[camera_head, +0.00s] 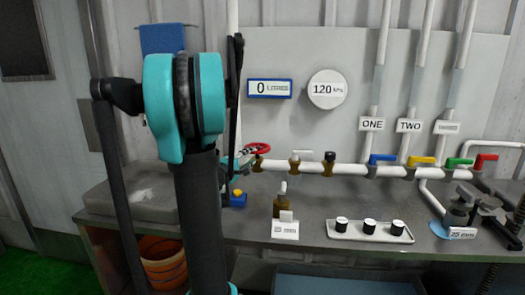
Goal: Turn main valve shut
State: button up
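A red round handwheel (257,147) sits on a brass valve at the left end of the white pipe; no label on it can be read, but it looks like the main valve. My arm stands in front at left of centre. My gripper (244,154) is small and mostly hidden behind my arm, just left of the red handwheel. It appears at or very close to the wheel's left side; I cannot tell whether it touches or whether its fingers are closed.
Blue (382,158), yellow (422,160), green (458,163) and red (485,158) lever handles line the pipe at right. A gauge (327,89) reads 120; a display (269,88) reads 0 litres. A tray (370,235) with three black-sided caps lies on the bench (310,210).

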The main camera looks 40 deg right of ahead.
aim_at(262, 147)
jog(key=x, duration=1)
jog(key=shift+c, duration=0.6)
grip_shut()
